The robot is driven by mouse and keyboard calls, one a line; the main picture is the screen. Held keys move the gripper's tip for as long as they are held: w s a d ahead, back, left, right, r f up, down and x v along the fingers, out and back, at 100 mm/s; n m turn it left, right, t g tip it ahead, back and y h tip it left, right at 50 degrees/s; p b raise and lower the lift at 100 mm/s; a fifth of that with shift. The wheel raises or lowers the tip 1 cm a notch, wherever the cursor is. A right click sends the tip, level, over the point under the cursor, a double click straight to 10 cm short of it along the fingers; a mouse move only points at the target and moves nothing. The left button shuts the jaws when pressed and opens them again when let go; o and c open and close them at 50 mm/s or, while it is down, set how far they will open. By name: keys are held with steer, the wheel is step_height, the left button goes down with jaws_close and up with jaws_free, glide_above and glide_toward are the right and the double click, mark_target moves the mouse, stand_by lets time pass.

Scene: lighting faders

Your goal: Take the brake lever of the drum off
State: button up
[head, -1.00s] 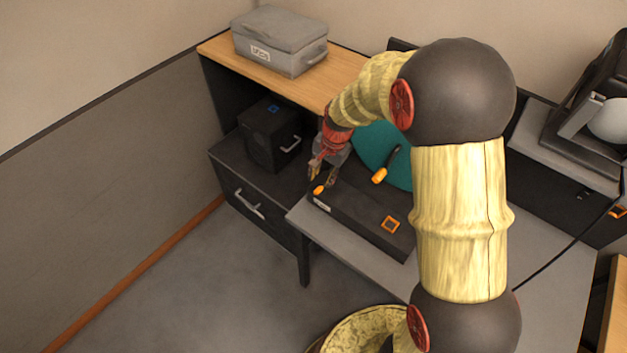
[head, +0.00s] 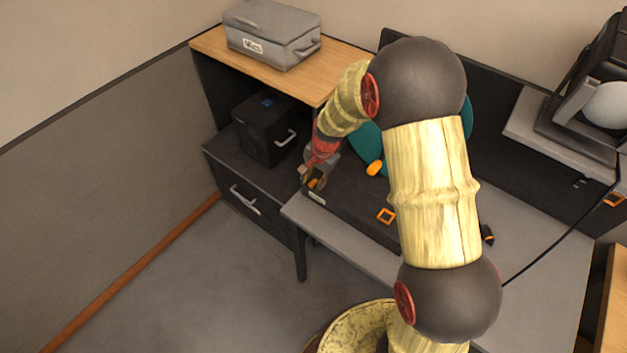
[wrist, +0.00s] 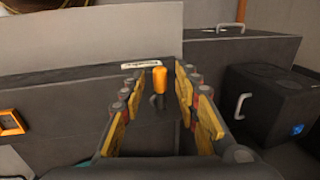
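A short upright lever with an orange knob (wrist: 160,80) stands on the long dark housing (head: 350,205) near its label. In the wrist view the lever shows between the two fingers of my gripper (wrist: 159,78), with gaps on both sides. My gripper (head: 316,180) is open at the left end of the housing and partly hides the lever in the head view. Behind the housing is a teal drum (head: 366,142), largely hidden by my arm. Another orange handle (head: 375,168) shows in front of the drum.
An orange square frame (head: 386,215) is on the housing, right of the gripper. A black box with a handle (head: 264,130) stands to the left on a dark cabinet (head: 240,180). A wooden shelf (head: 215,45) with a grey case (head: 270,35) is above and behind.

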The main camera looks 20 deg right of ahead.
steer(key=shift+c, duration=0.2)
steer(key=c, duration=0.8)
stand_by(0.3)
